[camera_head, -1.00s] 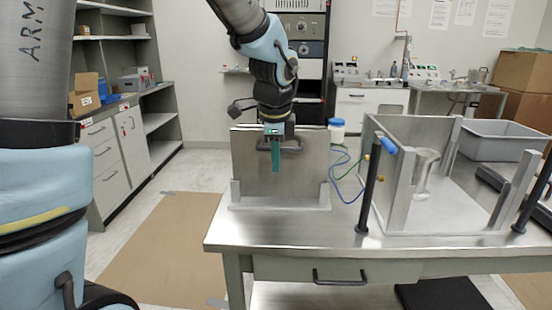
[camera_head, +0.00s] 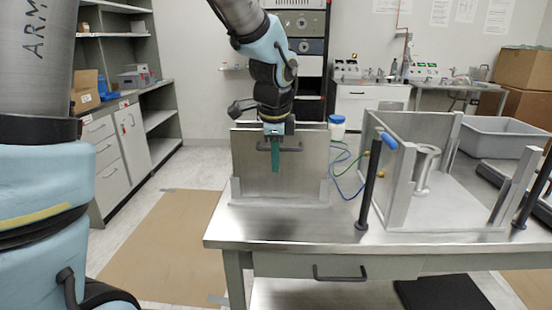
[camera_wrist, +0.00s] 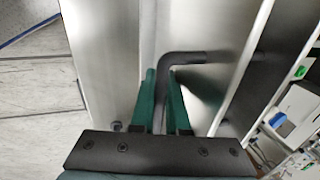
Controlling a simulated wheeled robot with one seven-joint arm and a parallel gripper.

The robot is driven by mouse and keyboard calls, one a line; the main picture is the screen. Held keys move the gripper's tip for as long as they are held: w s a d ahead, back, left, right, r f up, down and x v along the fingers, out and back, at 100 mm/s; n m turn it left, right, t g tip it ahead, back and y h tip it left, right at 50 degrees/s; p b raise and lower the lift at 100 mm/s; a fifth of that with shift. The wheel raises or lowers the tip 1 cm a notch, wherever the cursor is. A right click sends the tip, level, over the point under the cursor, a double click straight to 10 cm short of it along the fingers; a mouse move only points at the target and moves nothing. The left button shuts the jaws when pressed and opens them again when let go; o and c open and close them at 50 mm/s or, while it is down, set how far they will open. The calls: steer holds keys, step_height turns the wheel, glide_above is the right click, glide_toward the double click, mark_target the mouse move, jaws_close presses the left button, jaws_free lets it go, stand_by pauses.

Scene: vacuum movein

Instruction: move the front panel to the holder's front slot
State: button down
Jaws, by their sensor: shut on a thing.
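The front panel (camera_head: 250,165) is a flat grey metal plate with a dark bar handle (camera_head: 291,150). It stands upright at the holder (camera_head: 236,193), a low metal base with short side posts at the left of the table. My gripper (camera_head: 276,168) points down at the panel's face with its green fingers on the handle. In the wrist view the fingers (camera_wrist: 165,100) are closed around the dark handle (camera_wrist: 203,85), with pale plate surfaces on both sides. The panel's lower edge and its exact slot cannot be made out.
An open metal chamber (camera_head: 398,190) with a flanged tube (camera_head: 424,170) stands on the right of the table (camera_head: 290,228). Hoses and a blue-lidded jar (camera_head: 337,127) are behind. The table's front left is clear.

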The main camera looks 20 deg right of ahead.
steer(key=c, duration=0.7)
jaws_free()
steer(key=shift+w+r, duration=0.1)
steer(key=shift+r, duration=0.05)
